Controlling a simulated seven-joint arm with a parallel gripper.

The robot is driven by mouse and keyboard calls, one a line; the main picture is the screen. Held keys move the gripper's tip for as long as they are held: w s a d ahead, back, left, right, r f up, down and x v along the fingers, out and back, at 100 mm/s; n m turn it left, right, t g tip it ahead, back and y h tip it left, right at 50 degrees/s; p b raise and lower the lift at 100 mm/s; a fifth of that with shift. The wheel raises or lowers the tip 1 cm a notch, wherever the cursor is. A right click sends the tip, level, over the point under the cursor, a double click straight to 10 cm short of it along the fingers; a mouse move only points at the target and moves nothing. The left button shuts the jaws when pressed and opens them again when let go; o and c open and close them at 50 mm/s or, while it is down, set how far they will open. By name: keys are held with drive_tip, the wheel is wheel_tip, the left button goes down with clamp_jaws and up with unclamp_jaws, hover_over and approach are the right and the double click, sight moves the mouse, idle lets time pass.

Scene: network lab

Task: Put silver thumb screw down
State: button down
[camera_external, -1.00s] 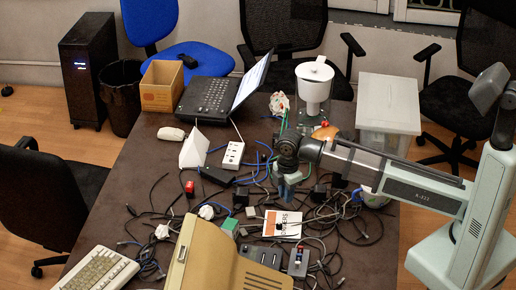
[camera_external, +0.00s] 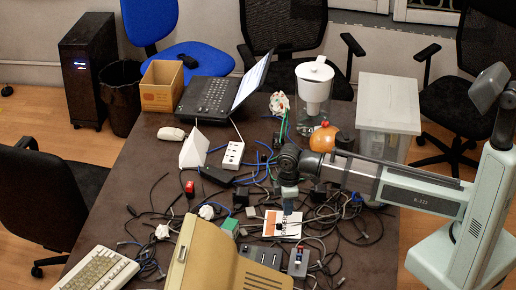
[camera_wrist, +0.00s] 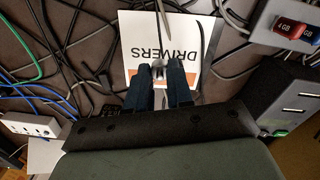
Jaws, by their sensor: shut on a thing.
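My gripper (camera_external: 289,206) points down at the white and orange DRIVERS card (camera_external: 278,229) on the cluttered table. In the wrist view my gripper (camera_wrist: 158,70) has its two dark blue fingers close together, shut on a small silver piece, the silver thumb screw (camera_wrist: 158,72). The screw is over the lower part of the card (camera_wrist: 137,40). Its height above the card is hard to tell. In the external view the screw is too small or hidden to make out.
Tangled black cables surround the card. A grey box with red and blue USB sticks (camera_wrist: 288,25) is at the upper right of the wrist view. A beige monitor (camera_external: 215,262) stands in front; a pitcher (camera_external: 314,90) and a clear bin (camera_external: 388,115) stand behind.

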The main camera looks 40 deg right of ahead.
sight(286, 223)
drive_tip(key=shift+f, duration=2.35)
drive_tip(key=shift+f, duration=0.1)
drive_tip(key=c, duration=1)
unclamp_jaws()
drive_tip(key=shift+r, duration=6.1)
